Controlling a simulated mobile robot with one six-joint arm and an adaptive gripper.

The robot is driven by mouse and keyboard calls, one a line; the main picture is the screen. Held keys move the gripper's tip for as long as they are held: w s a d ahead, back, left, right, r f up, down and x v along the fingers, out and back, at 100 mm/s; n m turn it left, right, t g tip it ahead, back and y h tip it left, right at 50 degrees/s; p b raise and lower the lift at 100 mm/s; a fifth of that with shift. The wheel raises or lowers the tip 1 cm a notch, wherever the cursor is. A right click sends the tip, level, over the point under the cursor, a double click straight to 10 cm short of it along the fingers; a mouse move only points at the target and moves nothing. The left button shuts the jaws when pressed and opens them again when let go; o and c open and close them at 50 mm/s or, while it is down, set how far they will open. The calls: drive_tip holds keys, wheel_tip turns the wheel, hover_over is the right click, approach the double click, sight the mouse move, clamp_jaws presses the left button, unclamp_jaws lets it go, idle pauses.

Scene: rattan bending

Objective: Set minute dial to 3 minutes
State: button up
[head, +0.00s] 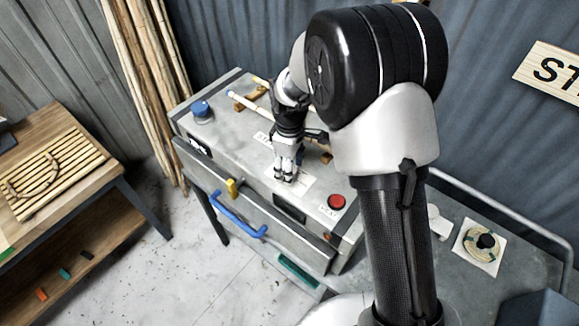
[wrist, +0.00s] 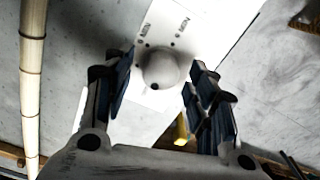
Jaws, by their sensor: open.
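The minute dial (wrist: 163,66) is a round pale knob on a white plate with small dots and "MIN" labels, seen in the wrist view. A dark mark on the knob points toward the bottom of that view. My gripper (wrist: 160,74) is open, with one finger on each side of the knob and visible gaps between. In the head view my gripper (head: 287,172) points down over the white plate (head: 304,183) on top of the grey steam box (head: 232,135). There the fingers hide the knob. I cannot read the dial's setting.
A red button (head: 337,202) stands right of the plate, a blue knob (head: 202,111) at the far left. A rattan pole (head: 245,104) lies behind my gripper and shows in the wrist view (wrist: 32,70). A blue handle (head: 238,217) and yellow latch (head: 233,188) are at the front.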

drive_tip(key=shift+f, duration=0.3)
drive_tip(key=shift+c, duration=0.4)
drive_tip(key=c, duration=1)
